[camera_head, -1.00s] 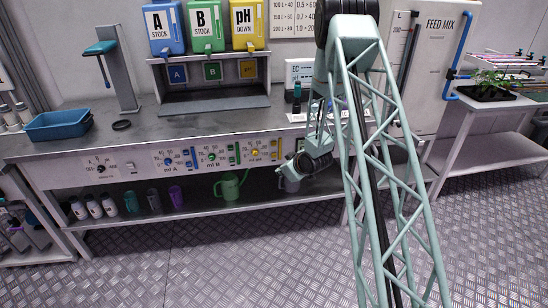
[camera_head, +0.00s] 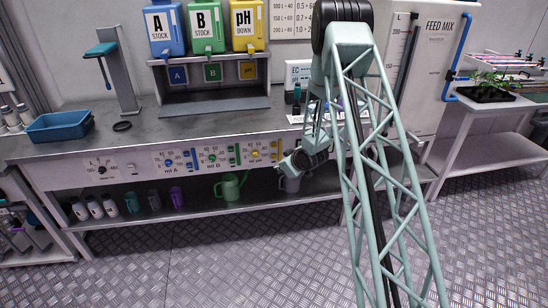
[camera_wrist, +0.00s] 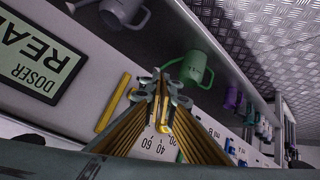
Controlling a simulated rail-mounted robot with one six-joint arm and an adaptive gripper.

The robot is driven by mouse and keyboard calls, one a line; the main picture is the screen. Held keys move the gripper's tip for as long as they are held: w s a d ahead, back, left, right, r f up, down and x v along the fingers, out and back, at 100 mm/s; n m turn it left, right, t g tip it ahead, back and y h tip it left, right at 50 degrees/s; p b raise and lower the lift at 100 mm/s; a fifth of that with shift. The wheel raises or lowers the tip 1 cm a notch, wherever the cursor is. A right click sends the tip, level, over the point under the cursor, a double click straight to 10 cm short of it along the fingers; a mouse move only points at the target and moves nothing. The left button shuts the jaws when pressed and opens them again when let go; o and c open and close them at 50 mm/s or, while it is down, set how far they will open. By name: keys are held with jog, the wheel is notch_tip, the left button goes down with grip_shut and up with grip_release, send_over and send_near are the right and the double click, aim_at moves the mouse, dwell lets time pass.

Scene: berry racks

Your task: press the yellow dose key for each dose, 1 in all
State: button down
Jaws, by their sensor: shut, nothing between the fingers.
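The yellow dose key is a narrow upright yellow bar (camera_head: 274,150) on the bench's front panel, right of the yellow dial (camera_head: 255,154). In the wrist view the yellow key (camera_wrist: 113,103) lies left of my gripper (camera_wrist: 161,88), with a gap between them in the picture. My gripper is shut and empty, in front of the pH dial's scale, partly covering the dial. I cannot tell how far its tips are from the panel. A doser display (camera_wrist: 38,62) shows "DOSER" and "REA" at the wrist view's left, cut off by the edge.
Blue (camera_head: 194,161) and green (camera_head: 237,154) bars sit further left on the panel. A green watering can (camera_head: 229,187) and a grey can (camera_head: 290,183) stand on the shelf below. The floor in front is clear.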

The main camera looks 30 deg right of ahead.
jog(key=shift+w+d+p, duration=0.2)
jog(key=shift+w, duration=0.65)
jog(key=shift+w+d+p, duration=0.25)
jog(key=shift+w, duration=0.6)
jog(key=shift+w+d+p, duration=0.2)
jog(key=shift+w, duration=0.65)
jog(key=shift+w+d, duration=0.25)
jog(key=shift+w, duration=0.6)
dwell(0.9)
jog(key=shift+s, duration=0.2)
dwell(0.3)
jog(key=shift+s+a, duration=0.2)
jog(key=shift+s, duration=0.45)
jog(key=shift+s+b, duration=0.1)
jog(key=shift+b, duration=0.2)
jog(key=s+b, duration=0.1)
jog(key=s, duration=0.1)
jog(key=s+a+b, duration=0.1)
jog(key=s, duration=0.1)
jog(key=shift+s+a, duration=0.15)
jog(key=shift+s, duration=0.2)
dwell(1.1)
